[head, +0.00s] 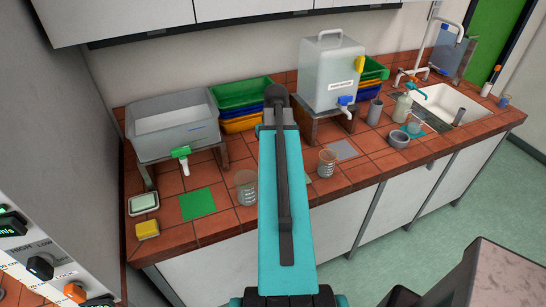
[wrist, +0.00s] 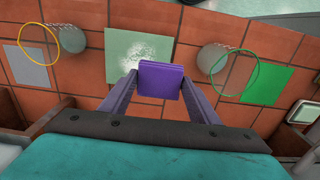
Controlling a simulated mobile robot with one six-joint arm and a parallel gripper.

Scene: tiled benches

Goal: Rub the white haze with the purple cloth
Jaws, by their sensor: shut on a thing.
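My gripper (wrist: 160,84) is shut on the purple cloth (wrist: 160,79), a small folded block between its two purple fingers in the wrist view. The white haze (wrist: 146,46) is a speckled patch on a pale green square (wrist: 116,40), just beyond the cloth in that view. The cloth overlaps the near edge of the square in the picture; I cannot tell whether it touches. In the head view my arm hides the gripper, cloth and haze; only a sliver of the pale square may show beside it.
Clear beakers stand on both sides, one with a yellow rim (wrist: 38,67) and one with a green rim (wrist: 255,55). A grey square (head: 342,149) and a green square (head: 197,204) lie on the tiles. A lidded tank (head: 331,75) and grey basin (head: 172,122) stand behind.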

